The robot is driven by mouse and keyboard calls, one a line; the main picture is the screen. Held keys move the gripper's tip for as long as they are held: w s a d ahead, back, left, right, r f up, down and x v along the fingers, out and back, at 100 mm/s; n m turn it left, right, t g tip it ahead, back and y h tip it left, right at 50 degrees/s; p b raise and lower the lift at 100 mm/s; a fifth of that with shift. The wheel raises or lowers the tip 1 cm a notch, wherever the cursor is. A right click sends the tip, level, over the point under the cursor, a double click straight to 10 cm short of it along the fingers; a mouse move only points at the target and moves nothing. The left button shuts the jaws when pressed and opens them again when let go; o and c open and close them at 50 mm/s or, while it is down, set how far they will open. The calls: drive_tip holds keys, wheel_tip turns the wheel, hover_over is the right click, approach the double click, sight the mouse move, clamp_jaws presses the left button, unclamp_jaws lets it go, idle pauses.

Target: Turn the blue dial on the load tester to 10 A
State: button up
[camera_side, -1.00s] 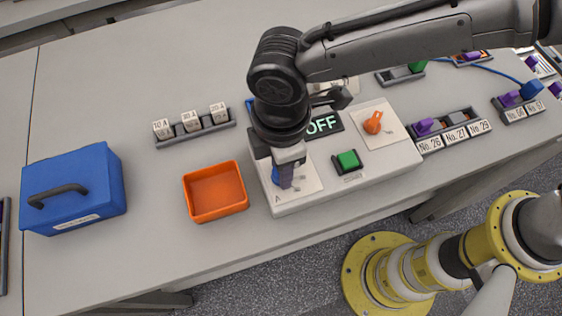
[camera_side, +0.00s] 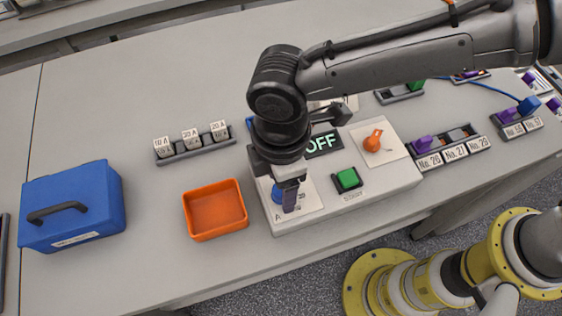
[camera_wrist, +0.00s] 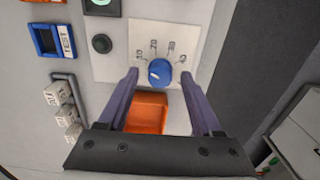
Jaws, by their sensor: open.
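The load tester (camera_side: 385,188) is a pale box with a display (camera_side: 323,144) reading OFF. Its blue dial (camera_side: 277,194) sits on a white plate at the tester's left end, partly hidden by my fingers in the side view. In the wrist view the round blue dial (camera_wrist: 160,72) has a small pale mark towards its lower left. My gripper (camera_side: 289,206) is open, pointing down at the dial plate. In the wrist view its fingertips (camera_wrist: 159,74) lie to either side of the dial with visible gaps.
A green START button (camera_side: 348,179) and an orange knob (camera_side: 373,141) share the tester top. An orange tray (camera_side: 215,210) and a blue case (camera_side: 70,205) stand to the left. A rack of labelled blocks (camera_side: 195,145) is behind the tray. Bare table lies between them.

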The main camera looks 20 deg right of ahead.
wheel_tip(320, 180, up, 13)
drive_tip(key=shift+r, duration=0.2)
idle(0.6)
